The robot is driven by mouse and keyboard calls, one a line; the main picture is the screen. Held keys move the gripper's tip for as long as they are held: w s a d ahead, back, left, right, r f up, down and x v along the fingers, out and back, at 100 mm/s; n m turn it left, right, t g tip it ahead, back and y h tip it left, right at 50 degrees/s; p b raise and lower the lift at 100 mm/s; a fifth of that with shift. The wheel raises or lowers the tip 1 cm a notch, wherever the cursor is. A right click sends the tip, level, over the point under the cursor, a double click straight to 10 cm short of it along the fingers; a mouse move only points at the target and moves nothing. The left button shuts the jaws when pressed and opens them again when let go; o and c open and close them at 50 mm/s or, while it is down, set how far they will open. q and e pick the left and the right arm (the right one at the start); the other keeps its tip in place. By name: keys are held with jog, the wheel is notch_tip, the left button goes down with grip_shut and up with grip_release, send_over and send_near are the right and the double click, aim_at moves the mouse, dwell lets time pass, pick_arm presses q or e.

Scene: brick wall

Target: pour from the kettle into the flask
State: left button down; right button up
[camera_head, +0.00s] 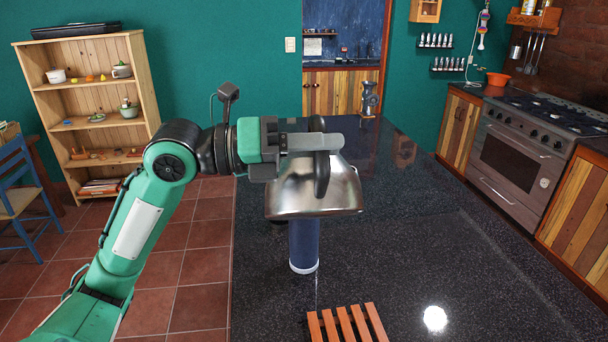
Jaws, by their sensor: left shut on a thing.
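The kettle (312,193) is a shiny silver metal body with a dark handle. My left gripper (322,143) is shut on the kettle's handle and holds it up over the dark counter. The flask (304,247) is a blue cylinder with a pale band at its base, standing upright on the counter. It shows just below the kettle in the picture, and the kettle hides its top. I cannot make out the kettle's spout or any liquid. My right gripper is not in view.
The black speckled counter (430,270) is mostly clear to the right of the flask. An orange-brown slatted wooden trivet (346,324) lies at the front edge of view. A metal grinder-like device (369,100) stands at the counter's far end.

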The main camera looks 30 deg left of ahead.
aim_at(316, 115)
pick_arm(q)
jog(key=shift+w+a+r+n+p, duration=0.4)
jog(key=shift+w+r+p, duration=0.2)
jog(key=shift+p, duration=0.55)
jog(key=shift+w+a+r+n+p, duration=0.4)
jog(key=shift+r+p, duration=0.35)
jog(key=shift+p, duration=0.45)
jog(key=shift+w+a+r+n+p, duration=0.35)
jog(key=shift+w+r+p, duration=0.3)
jog(key=shift+p, duration=0.5)
dwell(4.2)
